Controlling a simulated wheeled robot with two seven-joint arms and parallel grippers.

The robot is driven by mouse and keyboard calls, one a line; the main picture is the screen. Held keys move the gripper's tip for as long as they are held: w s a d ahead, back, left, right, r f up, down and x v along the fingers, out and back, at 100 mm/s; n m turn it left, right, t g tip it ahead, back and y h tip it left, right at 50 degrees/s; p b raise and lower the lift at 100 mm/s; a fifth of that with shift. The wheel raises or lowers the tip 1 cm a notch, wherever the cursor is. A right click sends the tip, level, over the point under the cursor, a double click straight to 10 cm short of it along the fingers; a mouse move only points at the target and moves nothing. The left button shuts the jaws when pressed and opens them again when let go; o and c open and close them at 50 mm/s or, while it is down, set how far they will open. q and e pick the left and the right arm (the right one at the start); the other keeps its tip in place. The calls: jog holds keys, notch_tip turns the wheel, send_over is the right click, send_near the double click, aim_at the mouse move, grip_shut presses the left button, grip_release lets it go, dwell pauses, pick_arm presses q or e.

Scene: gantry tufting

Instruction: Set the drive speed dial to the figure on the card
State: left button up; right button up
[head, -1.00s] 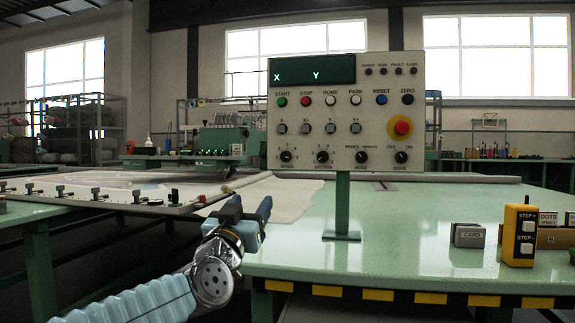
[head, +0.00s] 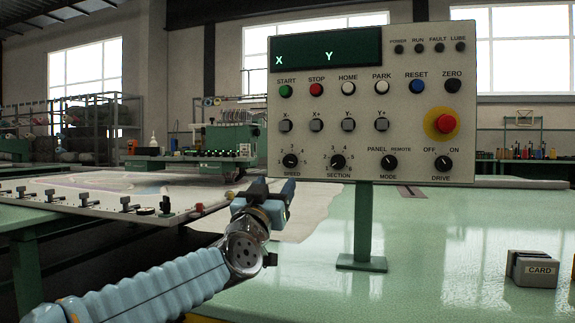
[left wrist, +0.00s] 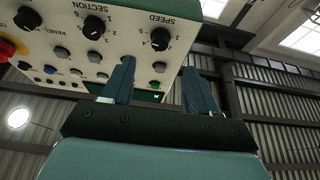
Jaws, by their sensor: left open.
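The speed dial (head: 291,161) is a black knob at the lower left of the upright control panel (head: 330,105). It also shows in the left wrist view (left wrist: 161,39), with figures around it; I cannot tell which one its pointer marks. My left gripper (head: 272,190) is open and empty, just below and left of the dial in the head view. In the left wrist view its fingers point up toward the panel, apart from the dial. A grey block marked CARD (head: 540,272) stands at the right on the green table; no figure is readable on it. My right gripper is not in view.
The section dial (head: 338,162), mode dial (head: 389,163) and drive switch (head: 445,164) sit in the same row. A red emergency button (head: 446,124) is at the panel's right. The panel's green post (head: 364,225) stands on the table (head: 440,240), mostly bare around it.

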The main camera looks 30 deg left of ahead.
aim_at(288, 163)
pick_arm(q)
jog(key=p+x, duration=0.2)
jog(key=x, duration=0.7)
jog(key=shift+w+a, duration=0.15)
jog(key=shift+w, duration=0.05)
jog(key=c, duration=1)
jog(key=shift+r, duration=0.1)
